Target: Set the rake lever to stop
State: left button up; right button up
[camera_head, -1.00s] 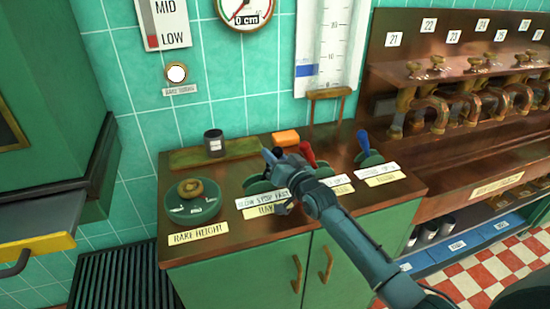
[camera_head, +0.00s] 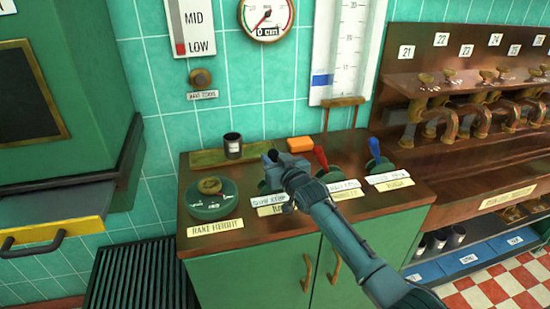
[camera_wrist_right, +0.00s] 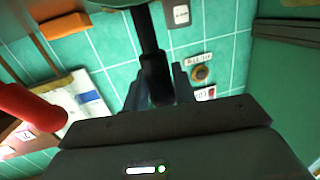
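The rake lever stands at the label plate marked slow, stop, fast (camera_head: 268,200) on the console, behind my right gripper (camera_head: 271,157) in the head view. Most of the lever is hidden there, so its setting cannot be read. In the right wrist view a dark rod with a thick black grip (camera_wrist_right: 155,72), apparently this lever, lies between the two fingers of my right gripper (camera_wrist_right: 158,85). The fingers are close on both sides of it; whether they press on it I cannot tell. My left gripper is not in view.
A red lever (camera_head: 321,158) and a blue lever (camera_head: 375,148) stand to the right. The round rake height dial (camera_head: 211,200) is at left. A black cup (camera_head: 233,146) and an orange block (camera_head: 300,145) lie behind. The wall lamp (camera_head: 200,77) is dark.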

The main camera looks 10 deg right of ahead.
jog(key=o, duration=0.4)
jog(key=shift+w, duration=0.1)
jog(key=shift+o, duration=0.2)
jog(key=v, duration=1.3)
jog(key=s+a+f+g, duration=0.1)
jog(key=s+f+g, duration=0.2)
jog(key=s+f, duration=0.6)
jog(key=s+a+f+g, duration=0.2)
jog(key=s+f, duration=0.7)
jog(key=s, duration=0.9)
jog(key=shift+a+f+g, duration=0.25)
jog(key=shift+f+g, duration=0.1)
jog(key=shift+g, duration=0.15)
